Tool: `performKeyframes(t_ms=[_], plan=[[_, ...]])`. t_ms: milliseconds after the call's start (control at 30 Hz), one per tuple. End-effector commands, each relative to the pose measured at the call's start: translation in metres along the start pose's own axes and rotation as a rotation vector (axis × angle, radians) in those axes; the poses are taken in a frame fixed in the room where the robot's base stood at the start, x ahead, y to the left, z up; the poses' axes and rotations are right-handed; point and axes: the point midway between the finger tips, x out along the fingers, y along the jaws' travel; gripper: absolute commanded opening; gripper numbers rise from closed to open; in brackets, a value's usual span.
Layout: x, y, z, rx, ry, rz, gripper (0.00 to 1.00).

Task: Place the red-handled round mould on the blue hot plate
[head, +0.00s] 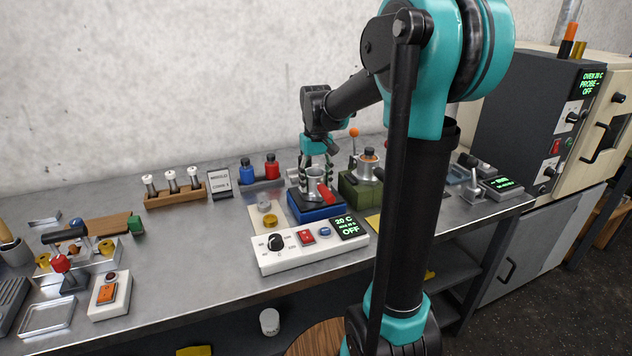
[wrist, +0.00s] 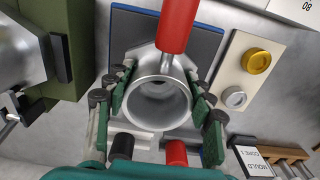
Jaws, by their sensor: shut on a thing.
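The round mould (head: 314,188) is a grey metal cup with a red handle (head: 327,194). In the wrist view its open ring (wrist: 158,103) faces me, with the red handle (wrist: 177,24) pointing up the picture. My gripper (head: 315,172) is shut on the mould, with its green finger pads on both sides of the ring in the wrist view (wrist: 160,98). I cannot tell whether the mould touches the plate. The gripper hides part of the mould.
A white control box (head: 290,257) reading 20 C and OFF stands in front of the plate. A green block (head: 362,192) with metal parts is close on the right. A pale strip with brass and silver pieces (head: 262,222) is on the left. Blue and red bottles (head: 270,168) stand behind.

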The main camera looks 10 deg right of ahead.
Motion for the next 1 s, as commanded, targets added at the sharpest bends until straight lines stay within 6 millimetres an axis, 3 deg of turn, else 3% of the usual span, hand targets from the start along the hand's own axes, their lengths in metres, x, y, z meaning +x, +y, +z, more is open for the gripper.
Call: performKeyframes(t_ms=[333, 367, 500, 833, 1000], plan=[[0.003, 0.0, 0.0, 0.0, 0.0, 0.0, 0.01], [0.002, 0.0, -0.001, 0.0, 0.0, 0.0, 0.57], [0.002, 0.0, 0.0, 0.0, 0.0, 0.0, 0.74], [0.001, 0.0, 0.0, 0.0, 0.0, 0.0, 0.74], [-0.015, 0.0, 0.0, 0.0, 0.0, 0.0, 0.74]])
